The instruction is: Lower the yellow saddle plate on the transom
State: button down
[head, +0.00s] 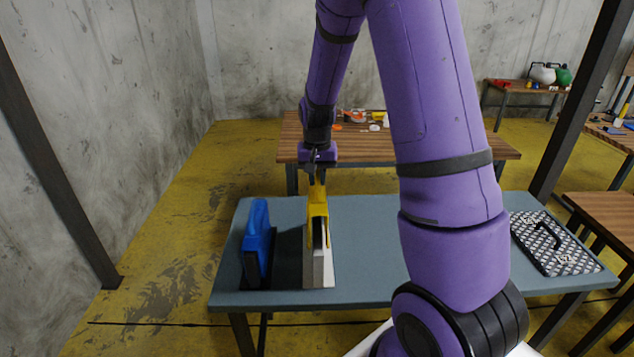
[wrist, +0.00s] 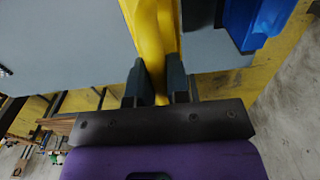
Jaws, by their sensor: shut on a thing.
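The yellow saddle plate (head: 317,203) is upright in my gripper (head: 317,176), just above or at the top of the transom (head: 318,265), a pale upright board on the blue-grey table. I cannot tell whether the plate rests on the board. In the wrist view, the fingers of my gripper (wrist: 160,88) are shut on the yellow saddle plate (wrist: 150,28). A blue piece (head: 257,240) stands left of the transom on a dark base, and it also shows in the wrist view (wrist: 262,18).
The blue-grey table (head: 370,240) is clear to the right of the transom. A black-framed patterned panel with a handle (head: 556,243) lies at its right end. A wooden table (head: 440,150) with small items stands behind. Dark posts (head: 580,100) rise at both sides.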

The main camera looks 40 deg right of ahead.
jog(key=shift+r, duration=2.2)
jog(key=shift+s, duration=0.1)
